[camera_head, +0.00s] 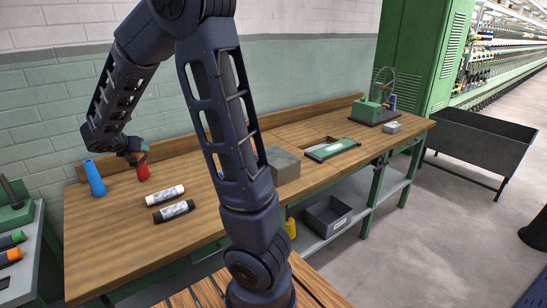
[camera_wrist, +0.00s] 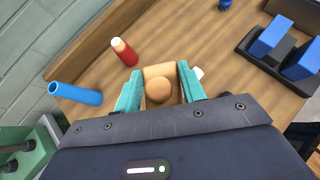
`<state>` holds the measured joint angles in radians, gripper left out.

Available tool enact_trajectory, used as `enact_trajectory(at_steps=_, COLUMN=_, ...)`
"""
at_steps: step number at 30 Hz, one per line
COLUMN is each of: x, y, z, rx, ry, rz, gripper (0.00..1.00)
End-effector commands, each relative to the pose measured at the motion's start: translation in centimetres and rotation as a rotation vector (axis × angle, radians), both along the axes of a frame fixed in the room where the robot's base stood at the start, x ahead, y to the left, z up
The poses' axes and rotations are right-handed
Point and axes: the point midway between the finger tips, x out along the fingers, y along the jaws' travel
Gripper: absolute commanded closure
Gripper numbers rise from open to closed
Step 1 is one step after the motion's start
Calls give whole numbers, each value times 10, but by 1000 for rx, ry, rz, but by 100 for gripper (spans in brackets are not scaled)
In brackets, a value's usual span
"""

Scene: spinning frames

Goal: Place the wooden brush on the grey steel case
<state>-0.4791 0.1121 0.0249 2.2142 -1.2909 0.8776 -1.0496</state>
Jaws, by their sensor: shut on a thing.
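My gripper (camera_wrist: 158,86) has teal fingers and is shut on a light wooden piece with a round knob, which I take to be the wooden brush (camera_wrist: 158,90). Its lower end is hidden by the fingers and the knob. In the head view my gripper (camera_head: 135,157) is over the left end of the bench, beside a red cone; the brush can hardly be made out there. The grey steel case (camera_head: 284,166) is a plain grey box on the middle of the bench, partly behind my arm. The gripper is well to its left.
A green-edged tray (camera_head: 331,149) lies right of the case. A dark holder (camera_wrist: 285,68) carries blue blocks.

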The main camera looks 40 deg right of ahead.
Motion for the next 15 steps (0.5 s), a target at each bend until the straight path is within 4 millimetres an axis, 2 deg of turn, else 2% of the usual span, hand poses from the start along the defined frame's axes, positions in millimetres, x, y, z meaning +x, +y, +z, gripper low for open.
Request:
enact_trajectory(at_steps=1, x=8, y=-21, z=3, rx=-1, ry=-3, rz=-48, gripper=83)
enact_trajectory(at_steps=6, x=25, y=-88, z=13, rx=-2, ry=-7, rz=-200, gripper=83)
enact_trajectory(at_steps=15, x=35, y=-210, z=31, rx=-5, ry=-12, rz=-464, gripper=83)
